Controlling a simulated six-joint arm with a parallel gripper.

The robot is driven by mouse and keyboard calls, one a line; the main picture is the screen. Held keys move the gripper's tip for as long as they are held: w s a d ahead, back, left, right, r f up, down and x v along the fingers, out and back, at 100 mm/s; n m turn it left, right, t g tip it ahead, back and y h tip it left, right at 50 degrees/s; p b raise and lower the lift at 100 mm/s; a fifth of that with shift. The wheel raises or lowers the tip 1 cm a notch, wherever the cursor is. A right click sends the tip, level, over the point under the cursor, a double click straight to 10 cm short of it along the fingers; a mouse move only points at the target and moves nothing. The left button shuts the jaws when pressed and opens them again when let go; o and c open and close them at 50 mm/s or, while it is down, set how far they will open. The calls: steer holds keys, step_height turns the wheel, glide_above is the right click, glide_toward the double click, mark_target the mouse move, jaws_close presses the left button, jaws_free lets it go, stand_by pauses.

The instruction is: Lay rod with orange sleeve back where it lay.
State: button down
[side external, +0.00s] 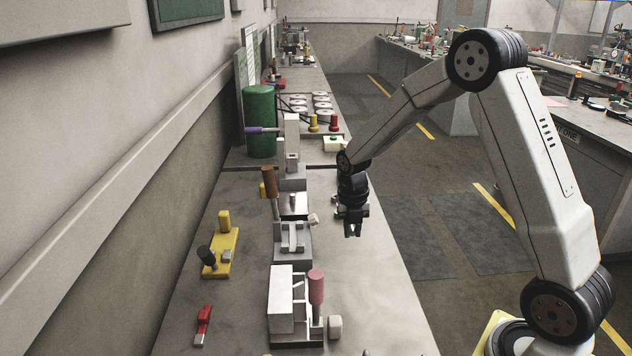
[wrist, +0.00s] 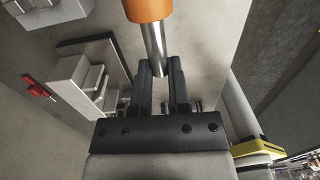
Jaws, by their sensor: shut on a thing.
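The rod with the orange sleeve shows in the wrist view: its orange sleeve (wrist: 148,9) is cut off by the top edge, and its bare metal shaft (wrist: 154,48) runs down to my fingertips. My gripper (wrist: 160,70) is shut on the shaft's lower end, and the sleeve sticks out beyond the fingers. In the side view my gripper (side external: 352,232) points down, right of the row of fixtures, with a small pale bit between its fingers. I cannot make out the orange sleeve there. The place where the rod lay cannot be told from these frames.
Left of my gripper stand a grey clamp fixture (side external: 292,243), a brown upright handle (side external: 269,182) and a nearer fixture with a pink handle (side external: 316,287). A yellow fixture (side external: 222,255) and red clamp (side external: 203,322) lie further left. The bench (side external: 375,300) at front right is clear.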

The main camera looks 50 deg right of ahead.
steer(key=g, duration=0.1)
glide_above(362, 266)
step_height(362, 266, down, 4)
steer(key=shift+w+r+h, duration=0.15)
steer(key=shift+r+h, duration=0.05)
steer(key=shift+h, duration=0.2)
steer(key=shift+a+f, duration=0.1)
steer(key=shift+f, duration=3.75)
steer(key=shift+f, duration=0.6)
steer(key=c, duration=0.5)
jaws_free()
steer(key=shift+w+a+r, duration=0.1)
steer(key=shift+a+r, duration=0.05)
steer(key=shift+r, duration=1.15)
steer(key=shift+w+a+r, duration=0.1)
steer(key=shift+w+r, duration=0.05)
steer(key=shift+r, duration=1.1)
steer(key=shift+w+a+r, duration=0.1)
steer(key=shift+a+r, duration=0.05)
steer(key=shift+r, duration=1.15)
